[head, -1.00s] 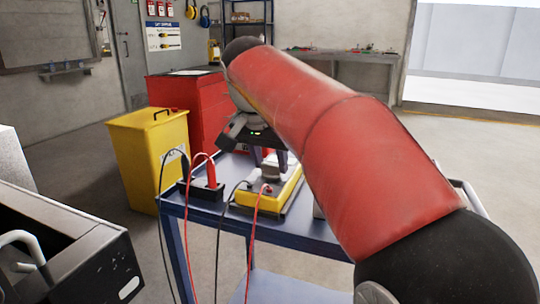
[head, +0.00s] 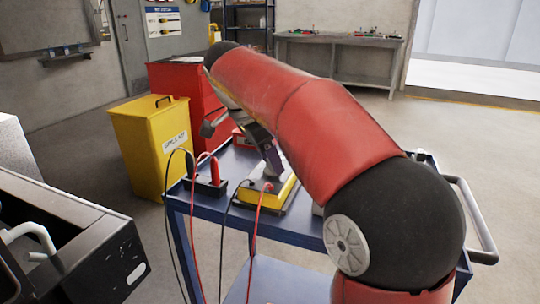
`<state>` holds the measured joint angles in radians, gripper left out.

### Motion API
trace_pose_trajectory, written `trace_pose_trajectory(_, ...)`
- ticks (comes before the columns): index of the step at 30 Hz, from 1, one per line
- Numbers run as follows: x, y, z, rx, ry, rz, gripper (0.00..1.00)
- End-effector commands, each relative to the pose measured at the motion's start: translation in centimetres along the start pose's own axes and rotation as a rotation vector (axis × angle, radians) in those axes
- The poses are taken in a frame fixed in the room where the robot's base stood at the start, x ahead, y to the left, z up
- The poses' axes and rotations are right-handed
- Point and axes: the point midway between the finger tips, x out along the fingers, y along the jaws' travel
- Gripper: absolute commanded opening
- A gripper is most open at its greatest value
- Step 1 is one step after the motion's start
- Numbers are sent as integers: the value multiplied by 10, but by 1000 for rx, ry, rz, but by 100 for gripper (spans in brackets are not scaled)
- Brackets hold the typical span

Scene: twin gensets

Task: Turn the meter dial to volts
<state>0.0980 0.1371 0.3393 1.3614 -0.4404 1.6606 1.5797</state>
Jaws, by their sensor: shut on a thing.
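The yellow meter (head: 281,194) lies on the blue cart (head: 302,228), with black and red leads plugged in at its near end. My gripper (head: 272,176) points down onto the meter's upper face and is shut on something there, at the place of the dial. The dial itself is hidden by the fingers and my arm, so its setting cannot be read. The red probe (head: 214,171) and the black probe (head: 190,165) stand in a dark holder (head: 206,187) left of the meter.
A yellow bin (head: 150,146) and a red cabinet (head: 185,95) stand behind the cart at the left. A dark open-topped unit (head: 75,245) is at the near left. The leads hang over the cart's front edge. A workbench (head: 338,62) is at the back.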

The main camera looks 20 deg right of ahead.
Motion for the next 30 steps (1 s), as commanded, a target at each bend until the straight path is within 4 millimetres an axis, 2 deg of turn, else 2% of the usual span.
trace_pose_trajectory(17,0,0,0,33,-1,14,17)
trace_pose_trajectory(18,0,0,0,33,-1,14,44)
trace_pose_trajectory(22,0,0,0,33,-1,14,61)
trace_pose_trajectory(30,0,0,0,32,-1,13,62)
